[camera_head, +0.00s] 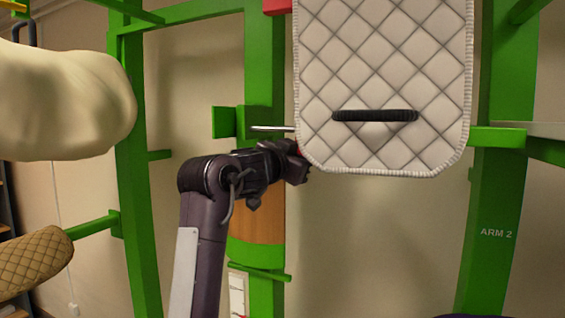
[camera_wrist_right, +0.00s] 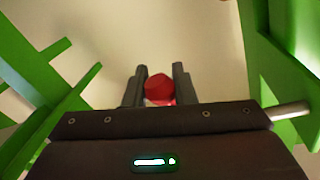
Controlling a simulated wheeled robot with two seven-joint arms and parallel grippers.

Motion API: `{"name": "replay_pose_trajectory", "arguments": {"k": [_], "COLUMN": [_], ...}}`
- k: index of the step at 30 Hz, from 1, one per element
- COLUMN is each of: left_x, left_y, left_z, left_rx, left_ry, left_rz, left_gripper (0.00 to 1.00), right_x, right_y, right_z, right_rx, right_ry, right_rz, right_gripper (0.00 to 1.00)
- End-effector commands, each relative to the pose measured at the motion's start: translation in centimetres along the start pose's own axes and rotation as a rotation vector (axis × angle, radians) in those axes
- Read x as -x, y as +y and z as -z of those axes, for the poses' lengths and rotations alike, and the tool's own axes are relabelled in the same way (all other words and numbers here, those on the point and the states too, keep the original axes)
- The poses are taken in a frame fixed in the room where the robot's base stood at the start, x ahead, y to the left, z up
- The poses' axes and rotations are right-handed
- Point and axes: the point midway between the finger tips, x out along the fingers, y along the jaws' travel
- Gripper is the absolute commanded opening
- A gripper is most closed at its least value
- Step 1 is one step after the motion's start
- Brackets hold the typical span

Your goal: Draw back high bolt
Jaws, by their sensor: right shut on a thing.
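My right gripper (camera_head: 297,161) is at the lower left corner of the quilted saddle pad, its arm rising from the bottom of the head view. In the right wrist view its two fingers (camera_wrist_right: 159,88) are shut on a red knob (camera_wrist_right: 159,89). In the head view only a sliver of red shows by the fingers; the gripper and pad hide the rest. A thin silver rod (camera_head: 272,128) lies level just above the gripper, by a green bracket. It looks like the rod (camera_wrist_right: 290,111) at the right of the wrist view. My left gripper is not in view.
The white quilted pad (camera_head: 385,60) with a black handle (camera_head: 375,115) hangs close right of the gripper. Green posts (camera_head: 135,180) and a post marked ARM 2 (camera_head: 490,200) stand either side. A cream padded form (camera_head: 60,100) and a tan quilted one (camera_head: 35,262) are at left.

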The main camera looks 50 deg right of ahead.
Motion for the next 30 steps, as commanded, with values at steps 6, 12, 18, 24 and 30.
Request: {"name": "replay_pose_trajectory", "arguments": {"k": [6, 12, 18, 24, 30], "left_x": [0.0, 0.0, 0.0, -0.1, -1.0], "left_y": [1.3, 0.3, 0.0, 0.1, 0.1], "left_z": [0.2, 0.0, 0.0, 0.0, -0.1], "left_rx": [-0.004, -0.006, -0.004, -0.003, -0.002], "left_ry": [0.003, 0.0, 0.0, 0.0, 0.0], "left_rz": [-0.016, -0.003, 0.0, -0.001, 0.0], "left_gripper": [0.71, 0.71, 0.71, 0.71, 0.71], "right_x": [-0.2, -0.1, -0.1, 0.0, -0.1], "right_y": [0.2, 0.2, 0.1, -0.1, -0.8], "right_z": [0.1, 0.1, 0.1, 0.3, 2.7], "right_rx": [-0.001, -0.001, -0.001, -0.003, -0.006], "right_ry": [-0.001, -0.001, -0.001, -0.001, 0.0], "right_rz": [-0.002, -0.002, -0.001, 0.0, 0.001], "right_gripper": [0.0, 0.39, 0.45, 0.45, 0.45]}}
